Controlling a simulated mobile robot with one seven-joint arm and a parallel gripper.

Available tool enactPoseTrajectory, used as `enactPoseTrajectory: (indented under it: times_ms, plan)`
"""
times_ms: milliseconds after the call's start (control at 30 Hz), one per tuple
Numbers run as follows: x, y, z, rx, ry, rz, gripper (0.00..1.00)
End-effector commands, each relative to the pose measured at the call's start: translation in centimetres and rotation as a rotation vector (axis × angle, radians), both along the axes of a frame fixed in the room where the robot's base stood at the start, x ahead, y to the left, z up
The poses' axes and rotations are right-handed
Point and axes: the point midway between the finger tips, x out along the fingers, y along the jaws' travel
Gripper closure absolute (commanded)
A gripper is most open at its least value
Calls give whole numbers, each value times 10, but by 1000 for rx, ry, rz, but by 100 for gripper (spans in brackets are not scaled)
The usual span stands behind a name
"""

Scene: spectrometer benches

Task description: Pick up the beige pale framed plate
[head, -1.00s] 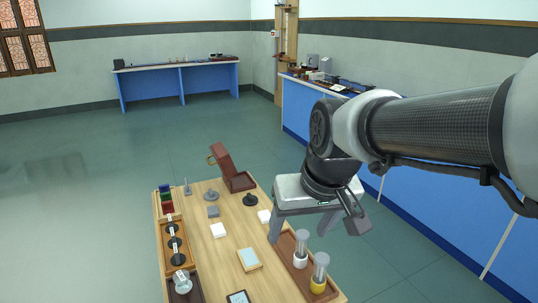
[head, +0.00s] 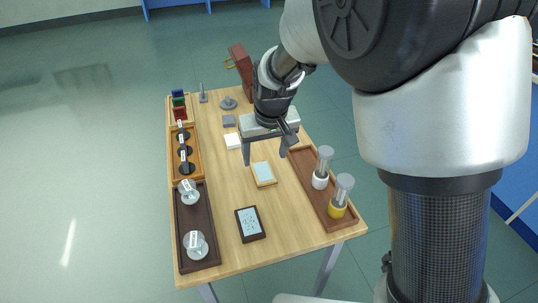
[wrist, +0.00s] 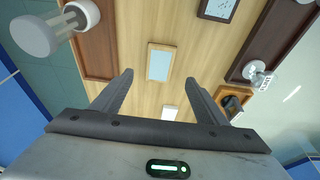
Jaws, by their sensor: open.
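The beige pale framed plate (head: 264,174) lies flat on the wooden table, a small rectangle with a light beige frame and a pale bluish face. It also shows in the wrist view (wrist: 159,63), ahead of the fingertips and between their lines. My gripper (head: 266,156) is above the table, close to the plate in the head view, with fingers apart. In the wrist view my gripper (wrist: 160,82) is open and empty, and the plate is apart from both fingers.
A dark framed plate (head: 250,224) lies nearer the table's front. A brown tray (head: 336,222) with two capped cylinders stands right. A dark tray (head: 181,223) with glass pieces and an orange tray (head: 174,163) line the left.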

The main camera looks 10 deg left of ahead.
Motion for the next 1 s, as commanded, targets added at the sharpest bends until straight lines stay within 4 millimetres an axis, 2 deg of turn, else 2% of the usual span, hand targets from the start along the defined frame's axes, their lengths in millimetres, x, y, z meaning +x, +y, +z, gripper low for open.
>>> enactPoseTrajectory:
  times_ms: [33, 100, 367, 700, 1000]
  plan:
    - [2, 1, -13, -2, 2, 0, 33]
    - [5, 2, -22, -1, 1, -1, 33]
    - [9, 4, -36, 0, 1, 0, 33]
    - [20, 9, -80, -1, 0, 0, 33]
    - [21, 9, -82, 1, -1, -1, 33]
